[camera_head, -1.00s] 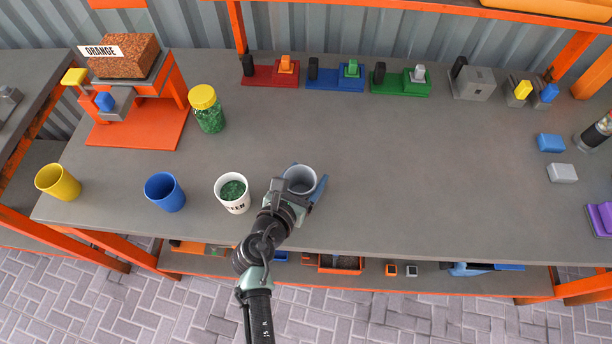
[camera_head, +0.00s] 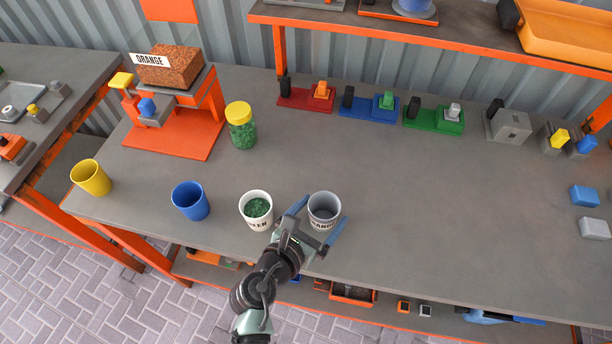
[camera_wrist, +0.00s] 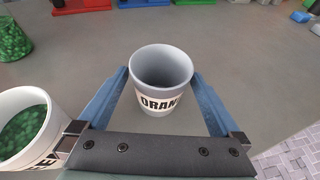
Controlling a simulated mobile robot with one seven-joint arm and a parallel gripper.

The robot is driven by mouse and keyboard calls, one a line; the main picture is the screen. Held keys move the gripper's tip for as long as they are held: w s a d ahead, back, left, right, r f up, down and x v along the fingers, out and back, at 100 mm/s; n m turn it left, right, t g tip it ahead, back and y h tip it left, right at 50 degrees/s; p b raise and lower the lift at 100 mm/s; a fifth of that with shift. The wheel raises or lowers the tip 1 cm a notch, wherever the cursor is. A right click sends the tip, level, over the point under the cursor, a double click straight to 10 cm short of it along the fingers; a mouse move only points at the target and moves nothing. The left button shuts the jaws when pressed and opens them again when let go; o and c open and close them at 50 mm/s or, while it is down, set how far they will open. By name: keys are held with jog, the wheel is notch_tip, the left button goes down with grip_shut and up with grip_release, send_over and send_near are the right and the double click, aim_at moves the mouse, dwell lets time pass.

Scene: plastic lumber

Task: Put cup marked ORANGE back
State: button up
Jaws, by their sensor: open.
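In the wrist view the ORANGE cup (camera_wrist: 160,75) stands between my two blue fingers. My gripper (camera_head: 315,218) is open, with one finger on each side of the cup and small gaps visible. It also shows in the wrist view (camera_wrist: 160,90). A white cup of green granules (camera_head: 256,212), its label partly hidden, stands just left of my gripper. An orange stand with a brown block marked ORANGE (camera_head: 170,68) is at the back left.
A blue cup (camera_head: 190,201) and a yellow cup (camera_head: 91,178) stand to the left along the front. A yellow-lidded jar of green granules (camera_head: 241,126) stands behind. Red, blue and green fixtures line the back.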

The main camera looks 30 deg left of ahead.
jog(key=v, duration=0.7)
jog(key=shift+s+r, duration=0.15)
jog(key=shift+s, duration=0.2)
jog(key=w+r+m+t, duration=0.1)
jog(key=w+r+m, duration=0.65)
jog(key=r, duration=0.25)
notch_tip(320, 180, up, 7)
jog(key=m+t, duration=0.2)
jog(key=m, duration=0.3)
send_over(326, 207)
jog(key=w+d+r+m+t+y, duration=0.15)
jog(key=r+m, duration=0.25)
jog(key=r, duration=0.4)
jog(key=w+d+r+m+t+h, duration=0.1)
jog(key=w+d+r+m+t, duration=0.15)
jog(key=r+m, duration=0.45)
jog(key=s+d+r+m+t, duration=0.2)
jog(key=s+d+r+m, duration=0.1)
jog(key=r, duration=0.6)
jog(key=s+d+r+m+t, duration=0.2)
jog(key=s+d+r+m, duration=0.1)
jog(key=r, duration=0.7)
jog(key=s+d+r+m+t, duration=0.3)
jog(key=s+d+r+m, duration=0.1)
jog(key=r, duration=0.6)
jog(key=shift+s+r+m, duration=0.2)
jog(key=shift+s+m, duration=0.55)
jog(key=shift+s, duration=0.2)
jog(key=shift+y, duration=0.25)
